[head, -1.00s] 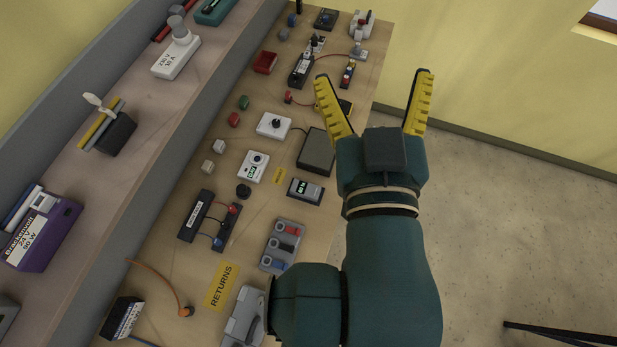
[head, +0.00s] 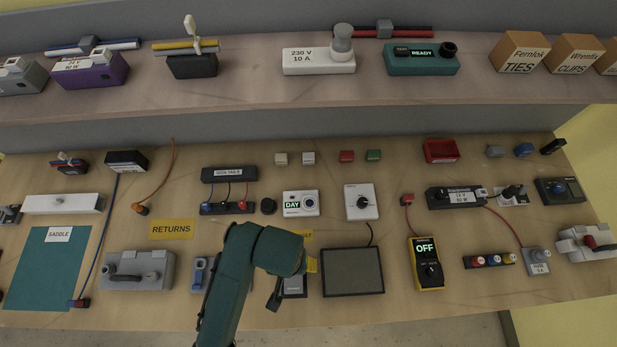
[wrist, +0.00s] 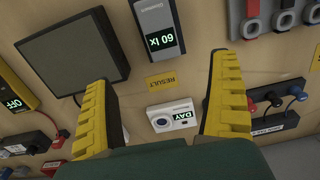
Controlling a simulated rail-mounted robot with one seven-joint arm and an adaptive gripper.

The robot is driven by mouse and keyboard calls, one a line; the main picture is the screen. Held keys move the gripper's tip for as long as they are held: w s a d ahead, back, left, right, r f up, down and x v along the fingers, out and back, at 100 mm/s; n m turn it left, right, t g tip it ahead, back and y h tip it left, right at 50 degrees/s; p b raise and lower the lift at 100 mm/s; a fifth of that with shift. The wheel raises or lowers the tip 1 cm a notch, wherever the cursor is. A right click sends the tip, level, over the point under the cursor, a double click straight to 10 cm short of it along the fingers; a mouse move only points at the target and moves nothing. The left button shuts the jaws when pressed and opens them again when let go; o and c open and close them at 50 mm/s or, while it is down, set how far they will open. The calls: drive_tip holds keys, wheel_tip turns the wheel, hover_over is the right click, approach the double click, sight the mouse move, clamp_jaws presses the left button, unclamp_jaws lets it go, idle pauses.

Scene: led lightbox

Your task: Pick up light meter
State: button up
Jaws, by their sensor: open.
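The light meter, a dark grey box with a lit display reading 60 lx, lies on the bench; it shows upside down at the top of the wrist view (wrist: 157,35). In the head view the light meter (head: 295,287) is partly hidden by my arm. My gripper (head: 292,279) is over that part of the bench. In the wrist view my gripper (wrist: 160,75) is open and empty, its yellow fingers wide apart. The meter lies beyond the fingertips, not between them.
A flat dark panel (head: 352,271) lies right of the meter. A yellow RESULT label (wrist: 161,80) and a white DAY box (head: 300,204) are close by. Left are grey cradles with coloured plugs (wrist: 266,15). A yellow OFF meter (head: 427,265) lies farther right.

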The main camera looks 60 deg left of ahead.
approach(294, 285)
drive_tip(key=a+f, duration=0.1)
drive_tip(key=f, duration=0.1)
drive_tip(key=a+f, duration=0.3)
drive_tip(key=shift+w+f+b, duration=0.3)
drive_tip(key=shift+b, duration=0.05)
drive_tip(key=f, duration=0.4)
drive_tip(key=d+f, duration=0.1)
drive_tip(key=f, duration=0.1)
drive_tip(key=shift+w, duration=0.2)
drive_tip(key=shift+r, duration=0.15)
drive_tip(key=c, duration=1.3)
